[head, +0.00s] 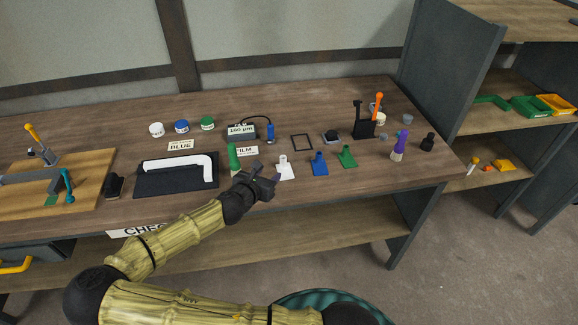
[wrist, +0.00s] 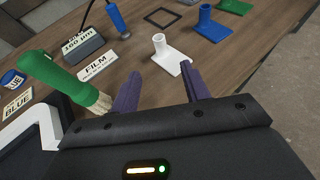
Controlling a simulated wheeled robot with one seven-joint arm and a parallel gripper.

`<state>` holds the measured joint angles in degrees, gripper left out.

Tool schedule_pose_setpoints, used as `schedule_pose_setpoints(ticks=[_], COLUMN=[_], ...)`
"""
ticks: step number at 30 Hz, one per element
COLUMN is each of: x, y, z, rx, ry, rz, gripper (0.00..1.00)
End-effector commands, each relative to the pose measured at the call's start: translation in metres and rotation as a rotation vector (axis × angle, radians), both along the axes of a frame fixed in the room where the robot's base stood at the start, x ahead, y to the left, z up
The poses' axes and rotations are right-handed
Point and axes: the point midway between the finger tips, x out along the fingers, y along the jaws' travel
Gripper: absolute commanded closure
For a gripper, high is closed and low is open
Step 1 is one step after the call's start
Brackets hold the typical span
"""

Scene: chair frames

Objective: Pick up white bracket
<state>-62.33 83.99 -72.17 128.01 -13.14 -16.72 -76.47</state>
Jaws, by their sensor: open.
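The white bracket (head: 285,170), a flat plate with a short upright tube, stands on the wooden workbench. In the wrist view the white bracket (wrist: 169,58) shows just beyond my fingertips, between them in the picture. My gripper (head: 266,182) is open and empty, just left of and in front of the bracket in the head view. Its two dark purple fingers (wrist: 160,82) show apart in the wrist view. I see no contact with the bracket. Similar blue (head: 320,164) and green (head: 347,157) brackets stand to its right.
A green-handled brush (wrist: 62,80) stands close beside my left finger. A black tray (head: 145,184) with a white L-shaped part lies left. The FILM label (wrist: 98,67), a gauge box (wrist: 84,43) and a black square frame (head: 301,142) lie behind. Bare wood surrounds the bracket's front.

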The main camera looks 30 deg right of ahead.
Motion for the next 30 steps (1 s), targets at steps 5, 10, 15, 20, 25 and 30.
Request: schedule_pose_setpoints(ticks=[5, 10, 15, 20, 25, 30], x=[0.019, 0.036, 0.043, 0.043, 0.044, 0.055], y=[-0.026, -0.050, -0.060, -0.060, -0.062, -0.077], z=[-0.011, -0.022, -0.028, -0.028, -0.028, -0.032], rx=[-0.001, -0.001, 0.000, 0.000, 0.000, 0.000], ry=[0.000, 0.002, 0.000, 0.000, 0.000, -0.001], rz=[-0.007, -0.013, -0.015, -0.015, -0.016, -0.017], gripper=[0.54, 0.54, 0.54, 0.54, 0.54, 0.54])
